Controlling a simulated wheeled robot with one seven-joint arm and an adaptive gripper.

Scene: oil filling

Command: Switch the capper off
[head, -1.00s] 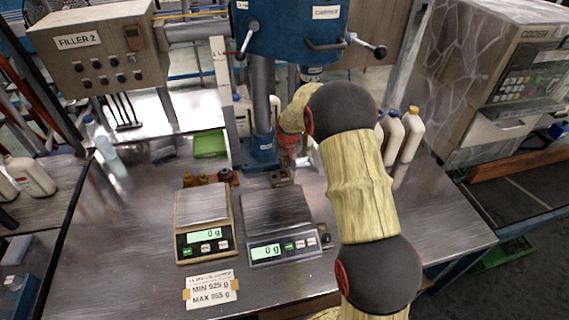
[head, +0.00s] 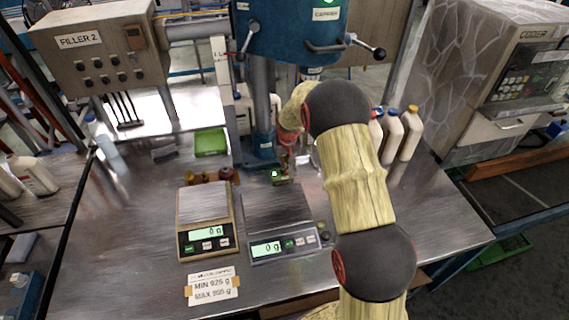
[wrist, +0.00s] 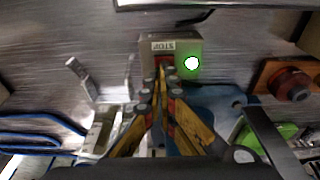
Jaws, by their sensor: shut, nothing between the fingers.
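The blue capper (head: 290,30) stands on a post at the back of the bench, with its label on the front. At its foot is a small control box (wrist: 185,45) with a STOP label and a bright green lamp (wrist: 191,63); the lamp also shows in the head view (head: 275,174). A dark red part (wrist: 162,61) shows below the label, partly hidden by my fingers. My gripper (wrist: 164,78) is shut and empty, its fingertips at the box front below the label. I cannot tell whether they touch it.
Two scales (head: 203,203) (head: 275,213) stand in front, both reading 0 g. White bottles (head: 410,132) stand right of my arm. The bench's right front is clear.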

